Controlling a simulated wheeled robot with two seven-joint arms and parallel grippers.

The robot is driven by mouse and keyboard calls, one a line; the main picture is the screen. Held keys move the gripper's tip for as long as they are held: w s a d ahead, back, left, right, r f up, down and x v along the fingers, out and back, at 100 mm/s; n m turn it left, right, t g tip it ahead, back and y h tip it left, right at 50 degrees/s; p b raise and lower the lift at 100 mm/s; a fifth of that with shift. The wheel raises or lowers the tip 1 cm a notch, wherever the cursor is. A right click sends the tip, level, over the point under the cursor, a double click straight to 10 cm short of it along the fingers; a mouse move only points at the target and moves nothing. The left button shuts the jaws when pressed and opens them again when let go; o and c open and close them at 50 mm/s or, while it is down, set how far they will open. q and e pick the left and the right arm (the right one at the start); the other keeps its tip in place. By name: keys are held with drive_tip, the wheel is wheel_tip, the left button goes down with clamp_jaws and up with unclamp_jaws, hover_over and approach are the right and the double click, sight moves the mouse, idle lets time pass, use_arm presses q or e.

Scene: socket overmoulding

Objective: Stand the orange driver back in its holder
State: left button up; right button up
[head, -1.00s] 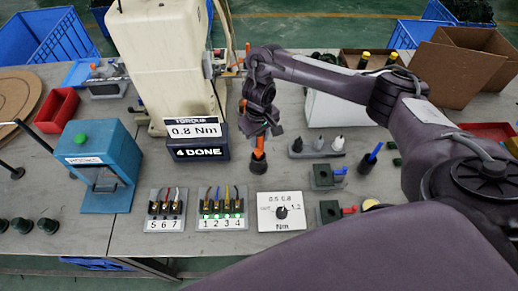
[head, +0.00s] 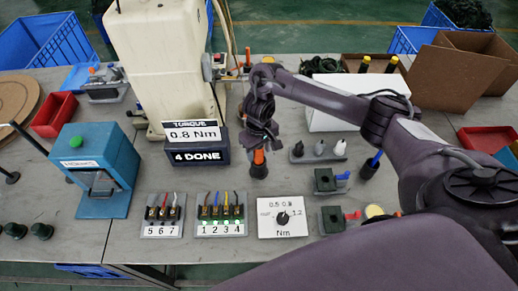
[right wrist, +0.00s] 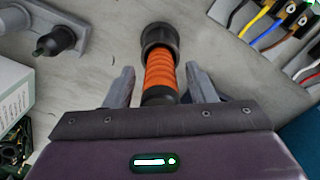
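The orange driver (head: 258,157) stands upright in its black holder (head: 259,172), in front of the torque display. In the right wrist view, its ribbed orange grip (right wrist: 160,72) leads into the black cup of the holder (right wrist: 159,38). My right gripper (head: 259,148) is above the driver. In the wrist view, the fingers of my right gripper (right wrist: 162,82) are spread on either side of the grip, with a visible gap at each side. The driver's tip inside the holder is hidden. My left gripper is not in view.
The torque display (head: 195,143) reads 0.8 Nm and 4 DONE. Wired terminal blocks (head: 221,229) and a dial plate (head: 282,218) lie in front. A rack with small bits (head: 318,155) and a blue-handled driver (head: 370,165) stand to the right. A blue press (head: 100,170) stands left.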

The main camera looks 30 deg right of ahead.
wheel_tip(320, 180, up, 11)
drive_tip(key=p, duration=0.5)
drive_tip(key=shift+r, duration=0.15)
drive_tip(key=shift+r+p, duration=0.3)
drive_tip(key=shift+r, duration=0.25)
drive_tip(key=shift+f, duration=0.1)
